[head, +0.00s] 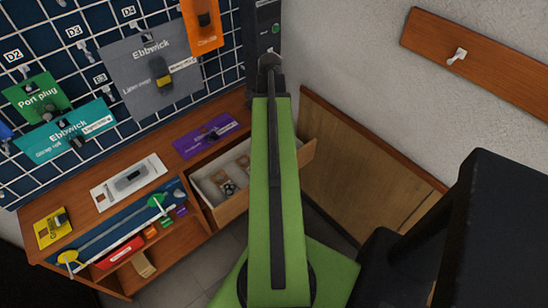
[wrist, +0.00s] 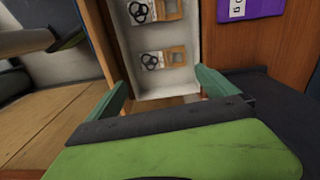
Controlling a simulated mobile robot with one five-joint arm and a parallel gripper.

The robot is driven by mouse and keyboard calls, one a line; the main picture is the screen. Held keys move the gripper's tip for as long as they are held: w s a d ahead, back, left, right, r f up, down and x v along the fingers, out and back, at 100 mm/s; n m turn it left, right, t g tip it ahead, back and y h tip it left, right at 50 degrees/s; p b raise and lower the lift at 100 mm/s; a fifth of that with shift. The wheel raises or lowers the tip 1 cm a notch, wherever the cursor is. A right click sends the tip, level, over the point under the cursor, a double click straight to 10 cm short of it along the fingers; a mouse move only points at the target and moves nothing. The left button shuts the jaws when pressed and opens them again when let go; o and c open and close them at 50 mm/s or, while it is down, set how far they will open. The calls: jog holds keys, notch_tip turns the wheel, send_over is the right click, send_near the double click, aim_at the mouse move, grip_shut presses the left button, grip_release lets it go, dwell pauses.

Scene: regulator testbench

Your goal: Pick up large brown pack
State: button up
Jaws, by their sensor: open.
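In the wrist view, two brown packs with black ring-shaped parts lie in a pale drawer (wrist: 193,83): one upper pack (wrist: 172,10) and one lower pack (wrist: 176,58). The open drawer also shows in the head view (head: 208,217), with small brown items (head: 222,178) inside, partly hidden by my green arm. My gripper (wrist: 163,92) is open, its two teal fingers apart at the near end of the drawer, with nothing between them. The packs lie beyond the fingertips. My gripper's fingers are not clear in the head view.
A wooden bench (head: 95,208) holds a purple card (head: 206,135), a white card (head: 129,181) and a yellow card (head: 53,228). Cards hang on a wall grid (head: 75,75) behind. A wooden panel (head: 350,150) stands right of the drawer.

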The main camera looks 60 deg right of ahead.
jog(key=shift+m, duration=0.3)
jog(key=f+b, duration=0.6)
jog(key=s+f+b, duration=0.1)
jog(key=f+b, duration=0.4)
jog(key=f, duration=0.1)
jog(key=d+f+b, duration=0.1)
jog(key=f+b, duration=0.4)
jog(key=b, duration=0.1)
jog(key=shift+s+f+b, duration=0.25)
jog(key=shift+f+b, duration=0.1)
jog(key=shift+f, duration=0.05)
jog(key=shift+r, duration=0.15)
jog(key=c, duration=1.1)
